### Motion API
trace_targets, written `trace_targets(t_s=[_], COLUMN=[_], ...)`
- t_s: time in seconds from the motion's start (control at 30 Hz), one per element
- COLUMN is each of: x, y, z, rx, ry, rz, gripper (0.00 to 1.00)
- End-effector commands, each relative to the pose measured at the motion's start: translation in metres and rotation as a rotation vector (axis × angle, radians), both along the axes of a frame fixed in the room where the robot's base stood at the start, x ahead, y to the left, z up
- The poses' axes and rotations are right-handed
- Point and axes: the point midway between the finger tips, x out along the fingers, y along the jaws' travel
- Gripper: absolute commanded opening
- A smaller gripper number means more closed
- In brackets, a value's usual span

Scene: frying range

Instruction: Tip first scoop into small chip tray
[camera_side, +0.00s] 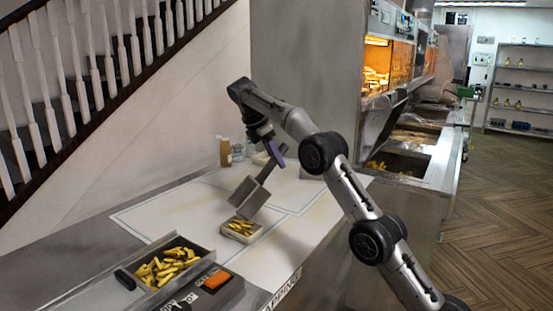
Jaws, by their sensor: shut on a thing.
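My gripper (266,143) is shut on the purple handle of a grey metal scoop (248,197), above the white counter. The scoop is steeply tilted, with its wide end pointing down toward the small chip tray (259,235). This pale tray stands on the counter just below the scoop and has yellow chips (241,227) in it. The scoop's lower edge is close to the tray; I cannot tell whether they touch. The inside of the scoop is turned away, so I cannot tell whether chips remain in it.
A metal bin (205,262) with many chips stands at the front left, beside a dark unit with an orange part (217,280). A brown bottle (225,153) and clear jars stand at the counter's back. Fryer basins (400,162) lie to the right. The counter left of the tray is clear.

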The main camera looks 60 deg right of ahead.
Motion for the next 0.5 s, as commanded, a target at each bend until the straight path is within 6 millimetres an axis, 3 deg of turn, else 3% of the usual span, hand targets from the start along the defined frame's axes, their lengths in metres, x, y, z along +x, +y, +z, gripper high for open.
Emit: trace_targets(t_s=[0.5], x=[-0.018], y=[-0.031], z=[-0.028], rx=[0.195], ry=[-0.111], rz=[-0.002], gripper=[0.00])
